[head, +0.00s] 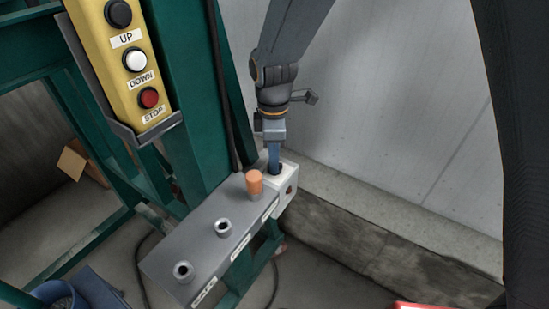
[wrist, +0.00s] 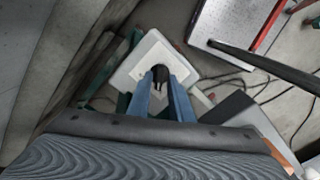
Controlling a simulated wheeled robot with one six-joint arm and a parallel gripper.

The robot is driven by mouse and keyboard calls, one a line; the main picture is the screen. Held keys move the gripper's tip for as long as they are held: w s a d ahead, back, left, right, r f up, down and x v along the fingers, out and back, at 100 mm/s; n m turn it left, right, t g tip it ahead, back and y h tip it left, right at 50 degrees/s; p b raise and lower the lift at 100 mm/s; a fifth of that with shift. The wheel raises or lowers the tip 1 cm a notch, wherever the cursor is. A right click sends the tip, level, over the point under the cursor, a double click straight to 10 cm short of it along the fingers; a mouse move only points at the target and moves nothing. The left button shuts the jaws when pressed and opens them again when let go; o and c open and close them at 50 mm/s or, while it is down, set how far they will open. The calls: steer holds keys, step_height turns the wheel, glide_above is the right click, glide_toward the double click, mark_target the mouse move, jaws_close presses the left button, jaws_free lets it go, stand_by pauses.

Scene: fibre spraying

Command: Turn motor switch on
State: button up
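The motor switch appears to be the black knob (wrist: 160,73) on a white square housing (wrist: 138,62) in the wrist view. The same white housing (head: 284,190) is at the far right end of the grey control box (head: 205,240) in the head view. My gripper (head: 274,170) points down at the housing. In the wrist view my gripper's blue fingers (wrist: 160,80) stand apart, one on each side of the black knob. I cannot tell whether they press on it. In the head view the fingers mostly hide the knob.
An orange cylindrical knob (head: 254,183) stands on the grey box close beside my fingers. Two silver round fittings sit further along it. A yellow pendant (head: 125,60) with UP, DOWN and STOP buttons hangs at upper left on green framework. A concrete wall (head: 400,100) is at the right.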

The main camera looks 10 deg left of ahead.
jaws_close()
steer(key=shift+d, duration=0.1)
steer(key=shift+m, duration=0.5)
steer(key=m+p, duration=0.2)
steer(key=m, duration=0.3)
steer(key=shift+m, duration=0.3)
steer(key=m+p, duration=0.1)
steer(key=m, duration=0.2)
steer(key=shift+m+p, duration=0.3)
steer(key=shift+p, duration=0.05)
steer(key=shift+m+p, duration=0.5)
steer(key=shift+m, duration=1.4)
